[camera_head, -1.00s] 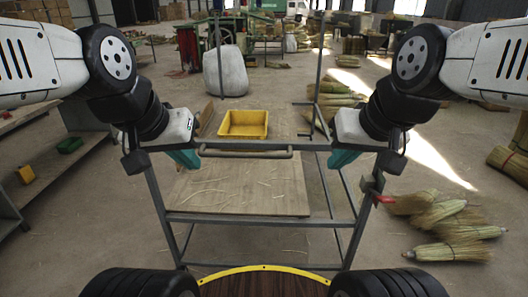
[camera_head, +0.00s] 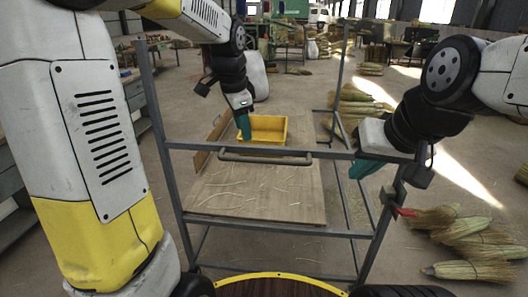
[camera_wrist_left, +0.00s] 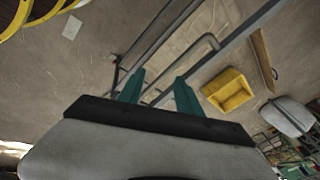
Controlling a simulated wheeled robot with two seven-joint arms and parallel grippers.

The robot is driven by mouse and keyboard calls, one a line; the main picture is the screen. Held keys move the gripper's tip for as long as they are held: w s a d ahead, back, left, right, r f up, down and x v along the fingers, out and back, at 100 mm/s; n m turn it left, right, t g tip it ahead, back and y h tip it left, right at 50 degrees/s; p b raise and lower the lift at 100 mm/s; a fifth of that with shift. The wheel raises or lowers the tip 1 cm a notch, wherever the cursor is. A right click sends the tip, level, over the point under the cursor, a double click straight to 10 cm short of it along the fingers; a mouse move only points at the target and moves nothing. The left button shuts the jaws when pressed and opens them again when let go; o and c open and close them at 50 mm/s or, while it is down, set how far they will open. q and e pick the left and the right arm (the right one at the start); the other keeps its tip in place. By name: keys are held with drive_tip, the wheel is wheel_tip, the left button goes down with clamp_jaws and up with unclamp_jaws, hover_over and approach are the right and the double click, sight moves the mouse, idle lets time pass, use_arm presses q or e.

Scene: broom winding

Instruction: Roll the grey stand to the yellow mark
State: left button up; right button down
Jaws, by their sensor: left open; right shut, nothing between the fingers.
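The grey stand (camera_head: 345,231) is a metal tube frame on the floor in front of me. It has a top bar, a raised front handle (camera_head: 265,158) and a wooden shelf (camera_head: 262,203) littered with straw. My left gripper (camera_head: 244,127), with teal fingers, points down near the middle of the top bar, in front of the yellow bin's left side. In the left wrist view its fingers (camera_wrist_left: 159,80) are apart, with grey tubes beyond them. My right gripper (camera_head: 368,168) is shut at the right of the top bar; contact is unclear. I see no clear yellow floor mark.
A yellow bin (camera_head: 284,127) sits at the stand's far side and also shows in the left wrist view (camera_wrist_left: 228,90). Broom heads (camera_head: 480,270) lie on the floor to the right. A shelf unit (camera_head: 20,190) stands at the left. Floor beyond is partly open.

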sight(260, 159)
use_arm(q)
drive_tip(key=shift+w+d+f+m+g+y, duration=0.2)
drive_tip(key=shift+w+d+f+m, duration=0.6)
drive_tip(key=shift+w+f, duration=1.55)
drive_tip(key=shift+w+d+f+m+g+y, duration=0.1)
drive_tip(key=shift+w+d+f+m+g, duration=0.2)
drive_tip(key=shift+w+f+m, duration=1.95)
drive_tip(key=shift+w+d+f+n+g+y, duration=0.15)
drive_tip(key=shift+w+d+f, duration=0.75)
drive_tip(key=shift+f, duration=2.7)
drive_tip(key=shift+w+a, duration=0.3)
clamp_jaws()
